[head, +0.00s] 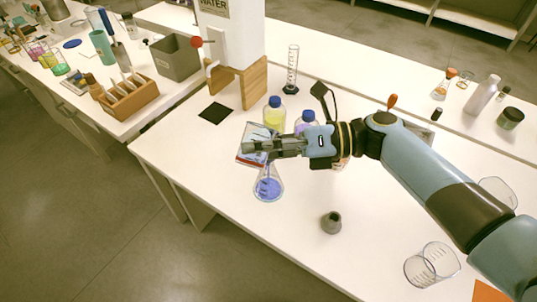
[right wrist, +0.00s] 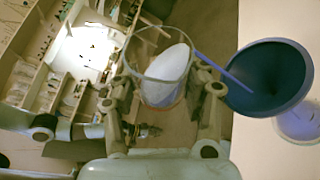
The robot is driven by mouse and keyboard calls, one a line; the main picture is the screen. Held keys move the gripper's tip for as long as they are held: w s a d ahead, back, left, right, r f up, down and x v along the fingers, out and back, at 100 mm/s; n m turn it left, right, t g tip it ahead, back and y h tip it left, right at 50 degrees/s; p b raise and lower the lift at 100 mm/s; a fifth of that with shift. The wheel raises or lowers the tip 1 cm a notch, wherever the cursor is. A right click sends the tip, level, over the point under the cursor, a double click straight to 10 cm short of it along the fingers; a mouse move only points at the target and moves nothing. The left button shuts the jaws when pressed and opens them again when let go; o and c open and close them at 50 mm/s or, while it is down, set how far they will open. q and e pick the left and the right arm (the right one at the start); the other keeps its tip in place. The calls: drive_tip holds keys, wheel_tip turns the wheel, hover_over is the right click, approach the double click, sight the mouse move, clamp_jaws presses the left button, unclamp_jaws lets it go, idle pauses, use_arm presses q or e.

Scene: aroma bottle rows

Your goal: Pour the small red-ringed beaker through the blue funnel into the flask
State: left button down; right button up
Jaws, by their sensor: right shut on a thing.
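My right gripper (head: 258,147) is shut on the small red-ringed beaker (right wrist: 165,75). In the head view the beaker (head: 246,158) is tilted beside and above the flask, partly hidden by the fingers. The wrist view shows pale contents inside it. The dark blue funnel (right wrist: 265,78) is just right of the beaker in the wrist view. A thin blue streak runs from the beaker's rim to the funnel, like a stream. The conical flask (head: 268,187) stands upright on the table and holds blue-violet liquid. My left gripper is not in view.
Yellow (head: 274,114) and violet (head: 306,120) capped bottles stand behind the gripper. A graduated cylinder (head: 291,72) and wooden stand (head: 252,85) are farther back. A small grey vessel (head: 331,223) and larger clear beaker (head: 431,266) stand toward the front. The table's left front edge is close to the flask.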

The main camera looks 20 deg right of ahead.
drive_tip(key=shift+r+p, duration=0.2)
drive_tip(key=shift+p, duration=0.2)
idle(0.5)
drive_tip(key=shift+f+m+y+p, duration=0.3)
drive_tip(key=shift+f+m+y, duration=0.1)
drive_tip(key=shift+m, duration=0.5)
idle(2.5)
drive_tip(key=shift+w+d+r+m+y+p, duration=0.1)
drive_tip(key=shift+r+m+y+p, duration=0.25)
drive_tip(key=shift+m+p, duration=0.5)
idle(2.9)
